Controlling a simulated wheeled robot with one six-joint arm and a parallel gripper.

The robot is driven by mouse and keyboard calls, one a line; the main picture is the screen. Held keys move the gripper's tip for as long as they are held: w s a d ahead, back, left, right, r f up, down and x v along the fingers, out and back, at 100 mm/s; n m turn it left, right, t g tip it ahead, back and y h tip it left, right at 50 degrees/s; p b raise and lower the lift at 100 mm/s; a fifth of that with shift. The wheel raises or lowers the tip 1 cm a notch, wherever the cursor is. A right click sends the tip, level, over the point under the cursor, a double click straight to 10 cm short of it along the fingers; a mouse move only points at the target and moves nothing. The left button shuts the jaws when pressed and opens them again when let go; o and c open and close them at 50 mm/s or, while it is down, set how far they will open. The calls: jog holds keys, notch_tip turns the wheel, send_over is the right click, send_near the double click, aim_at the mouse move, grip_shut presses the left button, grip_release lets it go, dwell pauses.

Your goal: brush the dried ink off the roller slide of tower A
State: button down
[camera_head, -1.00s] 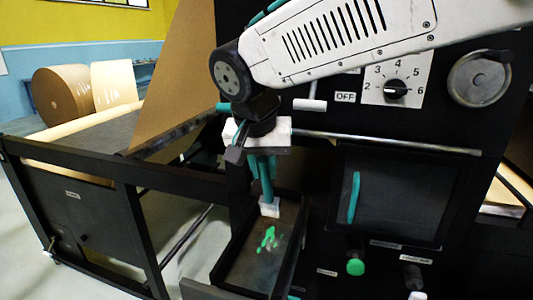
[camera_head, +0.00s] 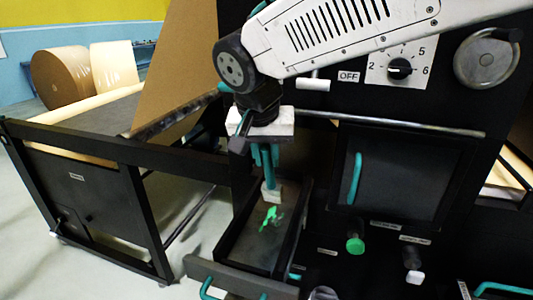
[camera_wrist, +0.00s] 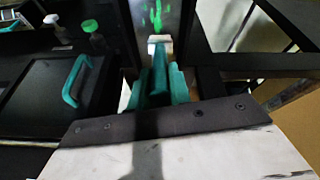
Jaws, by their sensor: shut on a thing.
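My gripper (camera_head: 265,160) has teal fingers and is shut on a brush with a teal handle and a pale block-shaped head (camera_head: 271,192). In the wrist view the brush head (camera_wrist: 159,39) points away from my gripper (camera_wrist: 157,85). The roller slide (camera_head: 243,248) is a dark, pulled-out tray low on the machine. Bright green dried ink (camera_head: 268,216) lies on its floor, just in front of the brush head; it also shows in the wrist view (camera_wrist: 155,14). I cannot tell whether the bristles touch the slide. No letter marking the tower is readable.
Right of the slide are a dark door with a teal handle (camera_head: 355,178), a green knob (camera_head: 355,244) and a white-tipped knob (camera_head: 413,276). A dial (camera_head: 400,69) and handwheel (camera_head: 488,58) sit above. A black frame (camera_head: 100,147) and kraft rolls (camera_head: 60,76) stand left.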

jog(key=shift+f, duration=0.7)
